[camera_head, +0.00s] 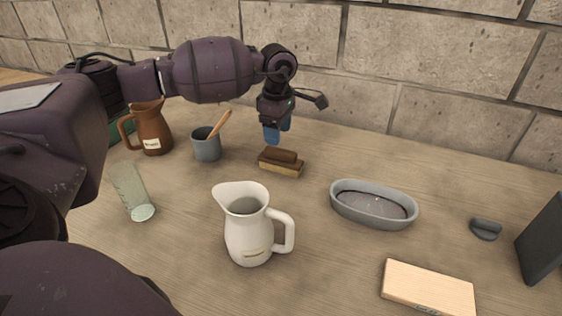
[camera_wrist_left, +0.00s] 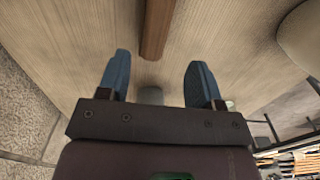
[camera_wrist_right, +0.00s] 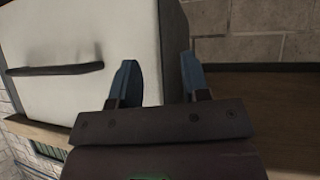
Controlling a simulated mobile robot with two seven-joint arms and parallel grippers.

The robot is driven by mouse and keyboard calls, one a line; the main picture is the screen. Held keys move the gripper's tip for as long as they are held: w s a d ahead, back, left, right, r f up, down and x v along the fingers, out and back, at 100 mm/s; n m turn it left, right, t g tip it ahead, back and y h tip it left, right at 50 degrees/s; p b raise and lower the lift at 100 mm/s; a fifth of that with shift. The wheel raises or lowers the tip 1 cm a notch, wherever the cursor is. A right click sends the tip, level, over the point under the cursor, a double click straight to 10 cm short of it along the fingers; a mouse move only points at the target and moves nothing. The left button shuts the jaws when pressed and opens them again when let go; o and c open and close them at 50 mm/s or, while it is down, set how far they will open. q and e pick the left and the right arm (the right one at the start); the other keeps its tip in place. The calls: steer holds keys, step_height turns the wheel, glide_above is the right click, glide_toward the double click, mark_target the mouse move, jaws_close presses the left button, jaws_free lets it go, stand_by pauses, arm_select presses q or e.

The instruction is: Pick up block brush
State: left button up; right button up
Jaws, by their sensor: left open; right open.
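The block brush (camera_head: 281,162) lies on the wooden table, with a dark brown grip on top and pale bristles below. My left gripper (camera_head: 278,131) is open and empty above it, its blue fingers pointing down and apart from the brush. In the left wrist view, the brush's brown top (camera_wrist_left: 157,28) lies ahead of the open fingers (camera_wrist_left: 158,72), roughly in line with the gap. My right gripper (camera_wrist_right: 160,72) is open and empty in the right wrist view, and it is out of the head view.
A grey cup (camera_head: 206,148) with a wooden handle and a brown jug (camera_head: 152,131) stand left of the brush. A white pitcher (camera_head: 248,236) stands in front. A grey oval dish (camera_head: 345,211) is to the right. A stone wall (camera_head: 400,60) closes the back.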

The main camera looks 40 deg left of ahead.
mark_target(280, 150)
arm_select(q)
steer(key=shift+w+d+f, duration=0.1)
steer(key=shift+w+f, duration=0.1)
steer(key=shift+f, duration=1.15)
steer(key=shift+w+f, duration=0.15)
steer(key=shift+f, duration=1.15)
jaws_close()
